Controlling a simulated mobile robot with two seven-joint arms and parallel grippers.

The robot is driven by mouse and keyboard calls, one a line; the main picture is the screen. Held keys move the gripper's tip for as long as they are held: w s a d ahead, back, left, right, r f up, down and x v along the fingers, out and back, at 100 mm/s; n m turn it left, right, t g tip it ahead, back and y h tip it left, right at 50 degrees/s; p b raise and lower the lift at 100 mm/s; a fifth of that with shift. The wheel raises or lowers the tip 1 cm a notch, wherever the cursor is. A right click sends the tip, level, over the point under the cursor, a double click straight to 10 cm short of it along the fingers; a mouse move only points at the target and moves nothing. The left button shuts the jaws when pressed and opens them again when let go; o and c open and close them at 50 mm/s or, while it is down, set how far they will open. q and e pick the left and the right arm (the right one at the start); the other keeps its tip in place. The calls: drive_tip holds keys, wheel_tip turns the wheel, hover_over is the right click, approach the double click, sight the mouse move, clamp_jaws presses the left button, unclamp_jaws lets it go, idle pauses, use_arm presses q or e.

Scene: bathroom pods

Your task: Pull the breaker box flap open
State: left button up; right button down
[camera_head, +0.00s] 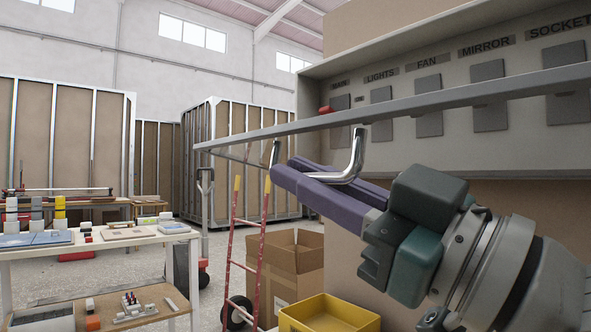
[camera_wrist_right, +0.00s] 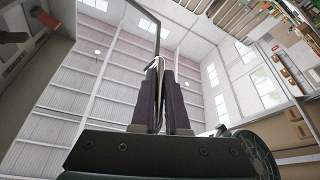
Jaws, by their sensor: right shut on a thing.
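The breaker box (camera_head: 455,160) is grey and fixed to the wall on the right, with a row of labelled switch plates visible inside. Its grey flap (camera_head: 300,125) stands open, swung out and seen almost edge-on across the front of the box. A bent chrome handle (camera_head: 355,158) hangs from the flap's underside. My right gripper (camera_head: 285,175) has its purple fingers shut on the handle. The fingers also show in the right wrist view (camera_wrist_right: 162,100), with a thin piece between them. Part of the handle is hidden by the fingers. My left gripper is out of view.
A red hand truck (camera_head: 235,250), a cardboard box (camera_head: 282,262) and a yellow crate (camera_head: 335,312) stand on the floor below. A white workbench (camera_head: 100,243) with parts is at the left. Framed pods stand at the back.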

drive_tip(key=shift+f, duration=0.3)
drive_tip(key=c, duration=0.9)
unclamp_jaws()
drive_tip(key=b+v, duration=0.1)
drive_tip(key=v, duration=0.9)
